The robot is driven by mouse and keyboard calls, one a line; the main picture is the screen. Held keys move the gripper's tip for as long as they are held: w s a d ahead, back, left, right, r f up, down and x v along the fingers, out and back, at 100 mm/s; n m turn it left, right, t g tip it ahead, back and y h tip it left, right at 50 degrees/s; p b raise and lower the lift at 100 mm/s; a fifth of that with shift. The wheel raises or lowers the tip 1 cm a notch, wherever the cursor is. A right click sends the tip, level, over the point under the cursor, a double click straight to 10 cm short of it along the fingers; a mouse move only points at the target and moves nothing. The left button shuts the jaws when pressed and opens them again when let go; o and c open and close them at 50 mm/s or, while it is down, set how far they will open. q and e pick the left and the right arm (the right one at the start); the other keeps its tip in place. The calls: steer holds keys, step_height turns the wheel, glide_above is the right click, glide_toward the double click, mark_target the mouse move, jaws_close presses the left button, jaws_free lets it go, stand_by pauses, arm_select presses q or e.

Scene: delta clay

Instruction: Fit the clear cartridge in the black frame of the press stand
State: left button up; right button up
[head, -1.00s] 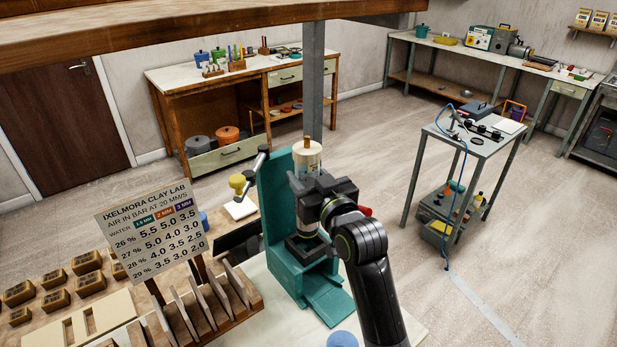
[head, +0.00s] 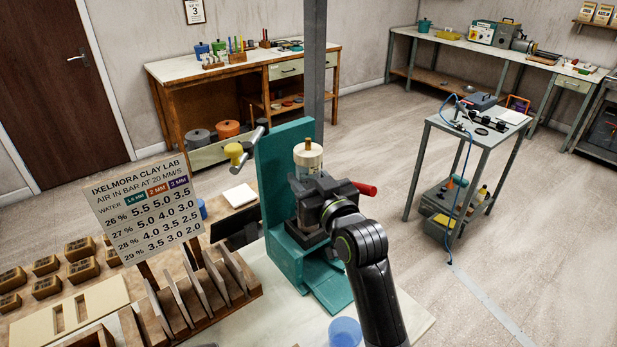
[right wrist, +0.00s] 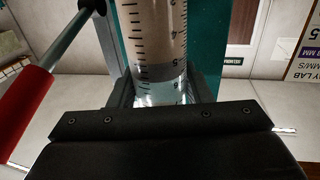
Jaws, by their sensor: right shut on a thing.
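The clear cartridge (head: 308,156) stands upright in front of the teal press stand (head: 283,185), its pale top showing above my right gripper (head: 314,190). In the right wrist view the cartridge (right wrist: 153,40) has black tick marks and pale clay inside, and sits between the gripper's two fingers (right wrist: 165,92). My right gripper is shut on it. The black frame (head: 312,246) is low on the stand, below the gripper. The gripper and arm partly hide the cartridge's lower end, so I cannot tell whether it is seated in the frame. My left gripper is not in view.
A red-handled lever (head: 364,188) sticks out right of the gripper, and shows at left in the wrist view. A sign (head: 147,210) and a wooden rack (head: 205,295) stand left of the press. A blue cup (head: 344,332) is near the front. A grey trolley (head: 480,140) stands right.

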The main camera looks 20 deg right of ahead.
stand_by(0.6)
steer(key=o, duration=1.3)
steer(key=shift+o, duration=0.2)
steer(key=shift+f, duration=0.1)
steer(key=shift+f, duration=0.1)
steer(key=s+d+p, duration=0.2)
steer(key=s+p, duration=0.1)
steer(key=s, duration=1.4)
steer(key=shift+s+d, duration=0.15)
steer(key=shift+d, duration=0.15)
